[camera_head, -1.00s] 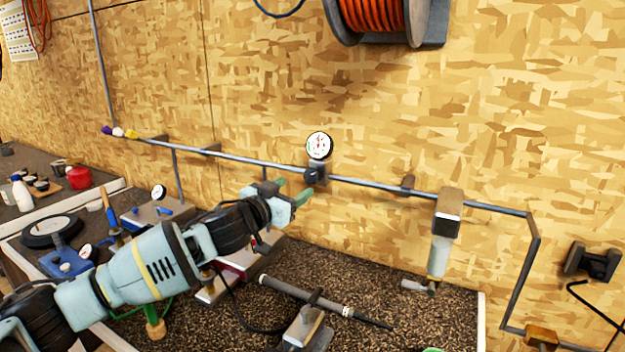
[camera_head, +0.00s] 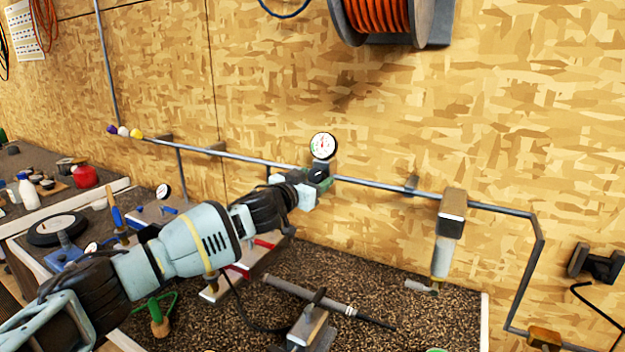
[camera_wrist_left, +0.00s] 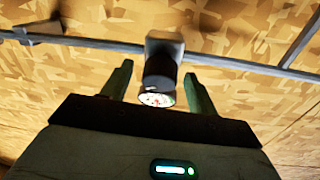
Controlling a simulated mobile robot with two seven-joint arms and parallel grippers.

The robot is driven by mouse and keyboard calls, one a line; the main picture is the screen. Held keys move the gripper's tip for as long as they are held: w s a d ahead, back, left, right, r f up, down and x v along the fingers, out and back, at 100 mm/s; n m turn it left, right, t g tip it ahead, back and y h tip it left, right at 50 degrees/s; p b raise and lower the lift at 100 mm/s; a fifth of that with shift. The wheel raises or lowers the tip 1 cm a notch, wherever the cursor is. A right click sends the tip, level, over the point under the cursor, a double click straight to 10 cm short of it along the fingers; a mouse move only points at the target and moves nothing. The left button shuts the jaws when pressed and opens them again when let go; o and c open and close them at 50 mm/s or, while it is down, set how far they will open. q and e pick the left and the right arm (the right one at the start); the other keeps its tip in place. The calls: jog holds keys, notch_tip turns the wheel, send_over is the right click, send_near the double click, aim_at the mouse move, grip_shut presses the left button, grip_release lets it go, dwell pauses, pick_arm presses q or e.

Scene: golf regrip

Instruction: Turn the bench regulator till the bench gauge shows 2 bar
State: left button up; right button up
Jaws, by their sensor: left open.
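The bench gauge (camera_head: 323,146) is a round white dial above the pipe on the wall; its reading is too small to tell. The bench regulator (camera_head: 320,173), with a dark knob, sits on the pipe just below it. My left gripper (camera_head: 321,183) is at the regulator, its fingers partly overlapping it. In the left wrist view, the open fingers (camera_wrist_left: 157,88) stand on both sides of the black knob (camera_wrist_left: 160,68), with gaps visible. A dial face (camera_wrist_left: 157,99) shows near the knob there. My right gripper is in neither view.
The metal pipe (camera_head: 385,187) runs along the wall to a filter unit (camera_head: 449,230) on the right. A rod-like tool (camera_head: 310,294) and a clamp (camera_head: 307,327) are on the dark bench mat. A hose reel (camera_head: 390,20) hangs above.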

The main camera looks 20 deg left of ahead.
pick_arm(q)
jog(key=c, duration=1)
jog(key=shift+f+n+y, duration=0.1)
jog(key=shift+n+y, duration=0.2)
jog(key=shift+n, duration=0.1)
jog(key=n+y, duration=0.1)
jog(key=n, duration=0.3)
jog(key=shift+d+y, duration=0.2)
jog(key=shift+y, duration=0.2)
jog(key=shift+n+y, duration=1.1)
jog(key=shift+n, duration=1.2)
jog(key=o, duration=1)
